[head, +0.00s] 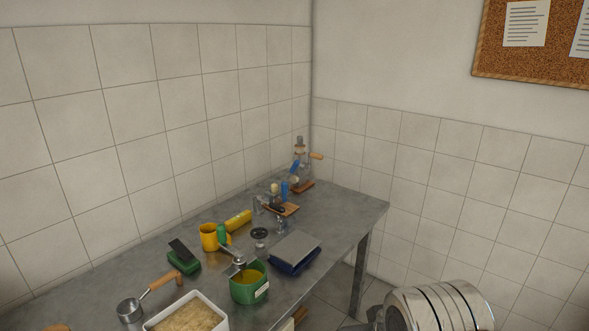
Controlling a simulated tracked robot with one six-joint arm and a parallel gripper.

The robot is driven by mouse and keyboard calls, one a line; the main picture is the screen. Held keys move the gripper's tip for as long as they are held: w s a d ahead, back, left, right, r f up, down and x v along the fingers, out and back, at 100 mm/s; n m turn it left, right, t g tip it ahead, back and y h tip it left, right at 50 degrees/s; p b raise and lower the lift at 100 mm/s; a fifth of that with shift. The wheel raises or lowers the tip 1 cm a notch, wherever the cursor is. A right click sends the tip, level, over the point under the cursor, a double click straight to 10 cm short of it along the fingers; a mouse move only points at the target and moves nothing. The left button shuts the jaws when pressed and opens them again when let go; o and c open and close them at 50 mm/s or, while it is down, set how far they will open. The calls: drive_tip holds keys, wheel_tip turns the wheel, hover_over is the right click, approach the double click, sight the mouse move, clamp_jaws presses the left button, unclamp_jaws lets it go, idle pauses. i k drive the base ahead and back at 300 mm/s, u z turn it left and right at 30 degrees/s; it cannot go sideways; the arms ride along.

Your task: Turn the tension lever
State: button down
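No part in view is clearly a tension lever. A small upright device stands at the far end of the table near the corner, and an orange-brown handle (316,156) sticks out to its right; I cannot tell whether this is the lever. A grey metal piece with a handle (232,254) sits at the rim of a green container (249,288) holding something yellow; its function is too small to tell. My gripper is not in view.
The grey table (345,208) runs along the tiled wall. A banded metal cylinder (440,309) lies at lower right.

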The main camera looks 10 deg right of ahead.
sight(294, 167)
drive_tip(key=u, duration=0.05)
drive_tip(key=i, duration=1)
drive_tip(key=u, duration=3.4)
